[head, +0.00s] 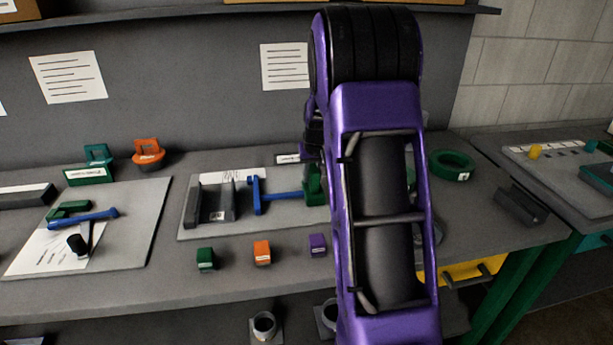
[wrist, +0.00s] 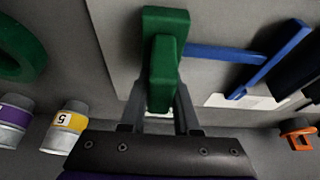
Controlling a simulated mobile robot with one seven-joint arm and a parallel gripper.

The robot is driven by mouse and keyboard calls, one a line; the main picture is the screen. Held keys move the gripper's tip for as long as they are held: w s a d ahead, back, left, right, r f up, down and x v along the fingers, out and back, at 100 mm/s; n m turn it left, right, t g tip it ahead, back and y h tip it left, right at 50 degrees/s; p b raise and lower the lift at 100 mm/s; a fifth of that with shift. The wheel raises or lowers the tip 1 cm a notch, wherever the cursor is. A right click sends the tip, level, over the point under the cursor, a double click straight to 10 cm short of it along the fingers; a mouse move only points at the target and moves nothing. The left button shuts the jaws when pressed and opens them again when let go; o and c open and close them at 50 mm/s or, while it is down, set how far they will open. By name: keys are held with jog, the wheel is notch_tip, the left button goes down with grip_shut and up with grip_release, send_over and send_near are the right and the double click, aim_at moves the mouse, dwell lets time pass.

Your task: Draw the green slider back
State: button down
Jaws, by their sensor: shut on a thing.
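The green slider (head: 315,190) is at the right end of a blue rod (head: 285,195) on a grey plate (head: 225,232). The rod ends at the left in a blue crosspiece (head: 258,196). A dark grey channel block (head: 212,202) stands left of it. In the wrist view the green slider (wrist: 166,60) sits between the fingers of my gripper (wrist: 160,108), which is shut on its raised part. The blue rod (wrist: 228,54) runs right from it there. In the head view my purple arm hides most of the gripper and the plate's right end.
Green (head: 206,259), orange (head: 262,252) and purple (head: 318,244) blocks line the front of the bench. A green ring (head: 451,165) lies to the right. Another plate (head: 130,235) with a blue-handled tool (head: 83,220) is at left. Bare bench separates the plates.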

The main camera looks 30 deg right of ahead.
jog(key=shift+s+d, duration=0.1)
jog(key=shift+d, duration=0.2)
jog(key=c, duration=0.6)
grip_release()
jog(key=shift+c, duration=0.2)
jog(key=shift+r, duration=0.15)
jog(key=shift+s+a+r, duration=0.1)
jog(key=shift+r, duration=0.2)
jog(key=p+v, duration=0.2)
jog(key=v, duration=1.4)
jog(key=shift+s+r, duration=0.15)
jog(key=shift+s, duration=0.1)
